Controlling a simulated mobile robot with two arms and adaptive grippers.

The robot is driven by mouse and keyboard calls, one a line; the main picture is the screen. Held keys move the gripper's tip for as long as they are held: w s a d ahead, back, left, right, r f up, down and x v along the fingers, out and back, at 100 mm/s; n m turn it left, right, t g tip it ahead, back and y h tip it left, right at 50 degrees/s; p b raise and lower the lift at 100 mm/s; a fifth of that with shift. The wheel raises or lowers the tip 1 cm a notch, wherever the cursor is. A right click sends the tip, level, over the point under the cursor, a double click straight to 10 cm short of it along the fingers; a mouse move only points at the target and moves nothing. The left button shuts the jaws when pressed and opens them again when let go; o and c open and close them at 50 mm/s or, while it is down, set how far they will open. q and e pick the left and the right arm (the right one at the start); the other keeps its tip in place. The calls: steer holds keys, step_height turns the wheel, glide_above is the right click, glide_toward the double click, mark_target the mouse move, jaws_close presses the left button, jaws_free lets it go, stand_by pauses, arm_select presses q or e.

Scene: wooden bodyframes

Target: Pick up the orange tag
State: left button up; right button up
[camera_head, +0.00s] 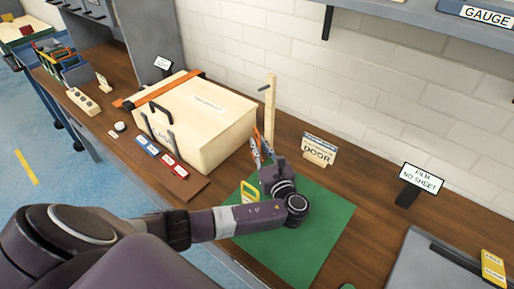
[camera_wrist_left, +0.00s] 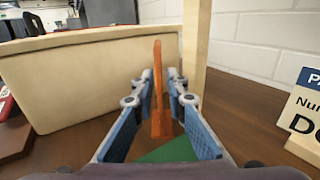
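The orange tag (camera_wrist_left: 157,90) shows in the left wrist view as a thin upright orange strip, wider at its foot, in front of the pale wooden box. My left gripper (camera_wrist_left: 162,78) is open, with one blue-padded finger on each side of the tag. A gap shows on both sides, so the fingers do not appear to press on it. In the head view my left gripper (camera_head: 262,150) is beside the box, over the far left part of the green mat (camera_head: 318,228), and mostly hides the tag. My right gripper is not in view.
The wooden box (camera_head: 205,120) stands close on the left. A wooden post (camera_head: 270,100) rises just behind the gripper. A DOOR sign (camera_head: 318,152) stands to the right. Red and blue pieces (camera_head: 174,166) lie before the box. Most of the mat is clear.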

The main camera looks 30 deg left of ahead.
mark_target(260, 139)
arm_select(q)
steer(key=shift+c, duration=0.6)
jaws_close()
steer(key=shift+r, duration=0.15)
steer(key=shift+r, duration=0.6)
step_height(260, 139, up, 2)
steer(key=shift+r, duration=0.1)
steer(key=b+v, duration=0.1)
steer(key=v, duration=1.7)
steer(key=shift+b, duration=0.4)
